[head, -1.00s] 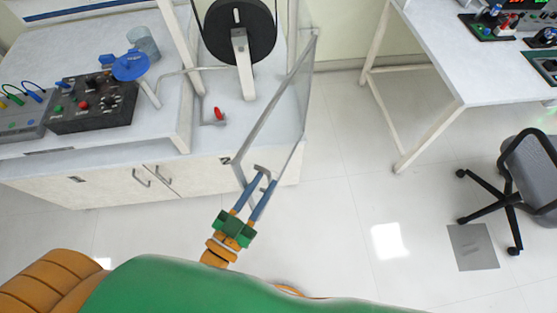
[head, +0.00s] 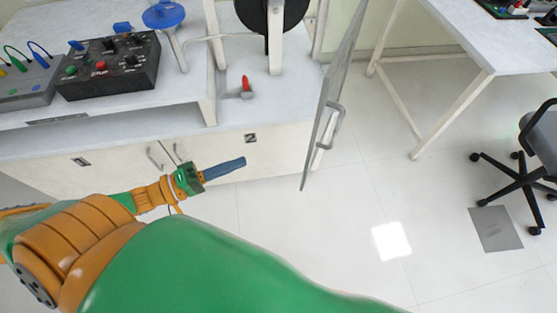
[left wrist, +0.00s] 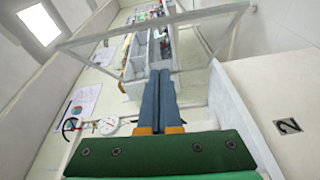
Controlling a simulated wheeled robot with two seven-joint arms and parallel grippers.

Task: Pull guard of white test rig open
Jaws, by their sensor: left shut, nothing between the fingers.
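The guard (head: 342,72) of the white test rig (head: 210,60) is a grey-framed panel, swung out past the front edge of the bench and seen nearly edge-on. Its grey handle (head: 338,128) is on the panel's right side in the head view. My left gripper (head: 243,162) is shut and empty, in front of the bench cabinet and left of the guard, apart from the handle. Its blue fingers (left wrist: 160,76) lie together in the left wrist view. My right gripper is not in view.
A black control box (head: 108,68) and a blue-topped stand (head: 165,14) are on the bench. A red-handled part (head: 246,84) sits near the rig's front. A second table (head: 440,40) and an office chair (head: 525,165) stand right. The floor between is clear.

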